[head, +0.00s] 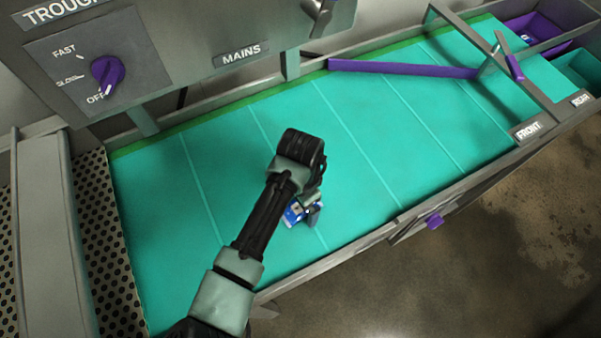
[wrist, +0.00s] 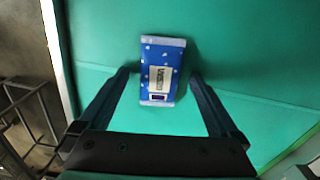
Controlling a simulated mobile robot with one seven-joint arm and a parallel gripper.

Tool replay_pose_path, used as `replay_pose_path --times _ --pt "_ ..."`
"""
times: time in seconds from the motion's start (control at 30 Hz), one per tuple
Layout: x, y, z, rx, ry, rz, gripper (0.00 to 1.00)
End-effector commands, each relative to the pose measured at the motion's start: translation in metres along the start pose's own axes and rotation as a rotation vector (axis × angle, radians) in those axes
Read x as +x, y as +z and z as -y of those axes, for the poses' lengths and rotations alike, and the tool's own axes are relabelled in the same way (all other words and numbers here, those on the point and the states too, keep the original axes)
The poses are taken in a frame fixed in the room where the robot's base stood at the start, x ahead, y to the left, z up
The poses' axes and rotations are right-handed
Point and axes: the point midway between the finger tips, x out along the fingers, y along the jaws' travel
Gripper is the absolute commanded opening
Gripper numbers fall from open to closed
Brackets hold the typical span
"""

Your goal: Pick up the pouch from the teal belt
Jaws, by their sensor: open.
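The pouch (wrist: 161,71) is blue with white specks, pale ends and a white label. It lies on the teal belt (wrist: 232,45) in the wrist view. My gripper (wrist: 160,72) is open, with one finger to the left of the pouch's lower part and one to the right. I cannot tell how high the fingertips are above the belt. In the head view, only part of the pouch (head: 293,213) shows on the belt (head: 370,170) beside my arm, and my wrist hides the rest.
A grey panel with a purple dial (head: 107,71) stands over the back left. A purple bar (head: 400,68) crosses the belt's far part. A purple knob (head: 434,221) is on the front rail. Purple and teal bins (head: 541,30) are at the far right.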

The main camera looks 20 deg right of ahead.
Motion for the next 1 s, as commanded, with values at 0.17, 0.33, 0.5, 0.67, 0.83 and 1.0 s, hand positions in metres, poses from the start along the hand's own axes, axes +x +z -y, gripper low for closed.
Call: replay_pose_path --times 0.17,0.33,0.5,0.67,0.83,1.0 --pt "0.0 0.0 0.0 0.0 0.0 0.0 0.94" --pt "0.0 0.0 0.0 0.0 0.0 -0.001 0.63" --pt "0.0 0.0 0.0 0.0 0.0 -0.001 0.33" --pt "-0.001 0.0 0.0 0.0 0.0 -0.001 0.06" --pt "-0.001 0.0 0.0 0.0 0.0 -0.001 0.06" --pt "-0.011 -0.001 0.001 0.0 -0.002 -0.003 0.06"
